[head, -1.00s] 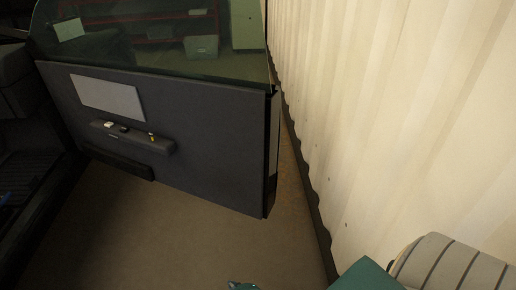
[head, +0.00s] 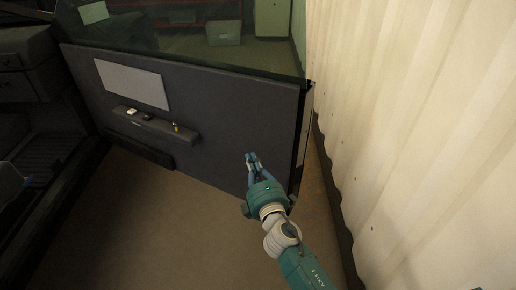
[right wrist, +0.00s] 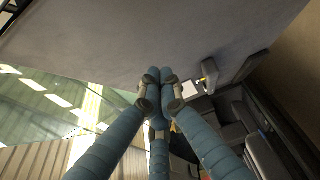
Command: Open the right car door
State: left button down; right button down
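The right car door (head: 225,110) stands swung out from the car, its dark inner panel facing me and its free edge near the corrugated wall. The panel carries a grey rectangle and an armrest (head: 155,125) with small switches. My right gripper (head: 250,157) is in front of the panel's lower part, near the free edge. Its fingers are drawn together with nothing seen between them. In the right wrist view the closed fingertips (right wrist: 160,78) are at the grey door panel (right wrist: 150,35); whether they touch it I cannot tell.
The cream corrugated wall (head: 420,130) runs along the right, leaving a narrow floor strip beside the door's edge. The dark car interior (head: 40,120) is at the left. Brown floor (head: 150,230) in front of the door is clear.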

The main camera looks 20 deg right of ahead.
pick_arm(q)
jog(key=shift+s+f, duration=0.15)
jog(key=shift+s, duration=0.1)
pick_arm(e)
jog(key=w+d, duration=0.2)
jog(key=w, duration=0.1)
jog(key=w+d, duration=0.1)
jog(key=w, duration=0.1)
